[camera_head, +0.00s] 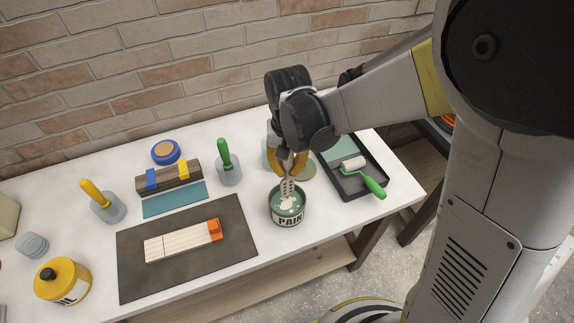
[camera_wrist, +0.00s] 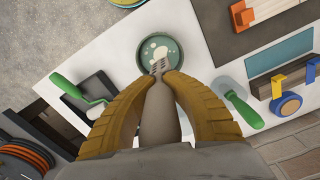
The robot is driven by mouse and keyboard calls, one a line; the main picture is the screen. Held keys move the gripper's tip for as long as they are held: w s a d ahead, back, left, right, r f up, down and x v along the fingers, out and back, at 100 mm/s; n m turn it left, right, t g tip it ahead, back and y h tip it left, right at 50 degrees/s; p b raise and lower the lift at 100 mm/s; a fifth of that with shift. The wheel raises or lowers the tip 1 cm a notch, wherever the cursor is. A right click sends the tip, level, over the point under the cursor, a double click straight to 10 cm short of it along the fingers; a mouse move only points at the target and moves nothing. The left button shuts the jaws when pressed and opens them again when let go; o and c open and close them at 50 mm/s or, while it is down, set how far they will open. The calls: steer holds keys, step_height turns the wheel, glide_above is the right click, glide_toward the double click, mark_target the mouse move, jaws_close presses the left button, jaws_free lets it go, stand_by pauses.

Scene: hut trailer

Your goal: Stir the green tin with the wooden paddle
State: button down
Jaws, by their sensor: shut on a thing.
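The green tin (camera_head: 290,219), labelled PAIN on its front, stands upright on the white bench. It holds green paint with pale patches; its open top also shows in the wrist view (camera_wrist: 178,50). My gripper (camera_head: 288,168) is above the tin, its yellow fingers shut on the wooden paddle (camera_head: 288,186). In the wrist view my gripper (camera_wrist: 160,82) has the paddle (camera_wrist: 160,115) between both fingers. The paddle's slotted end points down into the tin's mouth, over or in the paint; I cannot tell how deep it sits.
A dark tray (camera_head: 352,192) with a green-handled roller (camera_head: 373,186) lies to the right. A yellow bottle (camera_head: 65,280) stands front left. A brick wall (camera_head: 130,50) backs the bench.

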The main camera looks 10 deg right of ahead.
mark_target(286, 195)
step_height(286, 195, down, 9)
steer(key=b, duration=0.7)
steer(key=shift+a, duration=0.15)
